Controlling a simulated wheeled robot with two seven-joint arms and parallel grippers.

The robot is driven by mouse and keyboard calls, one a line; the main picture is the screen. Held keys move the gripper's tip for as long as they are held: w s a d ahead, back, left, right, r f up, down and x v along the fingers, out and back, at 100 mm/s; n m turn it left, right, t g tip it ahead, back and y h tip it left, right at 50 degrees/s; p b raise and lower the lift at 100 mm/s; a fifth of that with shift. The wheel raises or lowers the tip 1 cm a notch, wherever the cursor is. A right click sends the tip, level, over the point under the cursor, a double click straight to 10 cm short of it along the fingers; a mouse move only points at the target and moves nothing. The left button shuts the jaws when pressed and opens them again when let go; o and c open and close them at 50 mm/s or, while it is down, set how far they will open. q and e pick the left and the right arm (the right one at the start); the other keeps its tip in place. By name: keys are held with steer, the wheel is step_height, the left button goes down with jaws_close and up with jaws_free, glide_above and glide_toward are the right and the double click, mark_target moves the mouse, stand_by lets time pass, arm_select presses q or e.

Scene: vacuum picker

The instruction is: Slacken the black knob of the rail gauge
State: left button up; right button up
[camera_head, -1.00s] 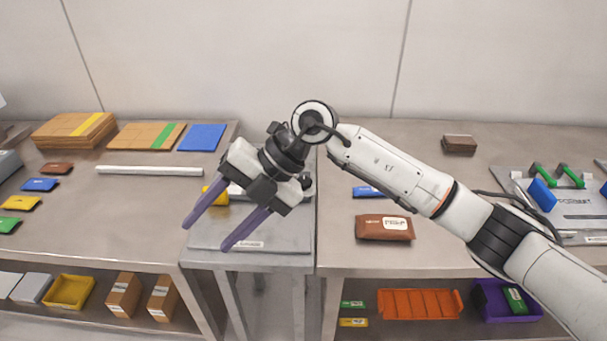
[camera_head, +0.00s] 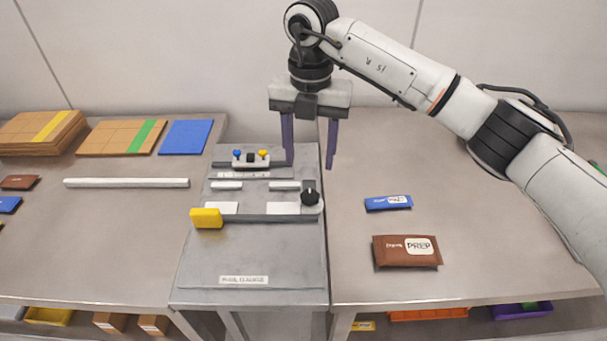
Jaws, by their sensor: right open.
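The rail gauge (camera_head: 262,218) lies on the grey middle stand, a metal bar with a yellow block (camera_head: 206,218) at its left end. The black knob (camera_head: 310,197) sits at the bar's right end, in clear view. My right gripper (camera_head: 309,166) is open and empty, with its two purple fingers pointing down. In the picture it is just above the knob, towards the back of the stand; its exact height cannot be told. Nothing is between the fingers. My left gripper is not in view.
A brown PREP packet (camera_head: 407,251) and a blue packet (camera_head: 388,203) lie on the right table. A white bar (camera_head: 126,183) lies on the left table.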

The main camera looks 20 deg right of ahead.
glide_above(310, 196)
steer(key=f, duration=0.4)
steer(key=shift+s+f+p, duration=0.1)
steer(key=shift+s+p, duration=0.15)
steer(key=shift+p, duration=0.05)
step_height(310, 196, down, 5)
steer(key=shift+w+r, duration=0.1)
steer(key=shift+r, duration=0.1)
steer(key=shift+f, duration=0.3)
steer(key=c, duration=1)
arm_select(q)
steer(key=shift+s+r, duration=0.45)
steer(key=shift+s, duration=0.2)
arm_select(e)
steer(key=shift+c, duration=0.2)
steer(key=shift+w, duration=0.1)
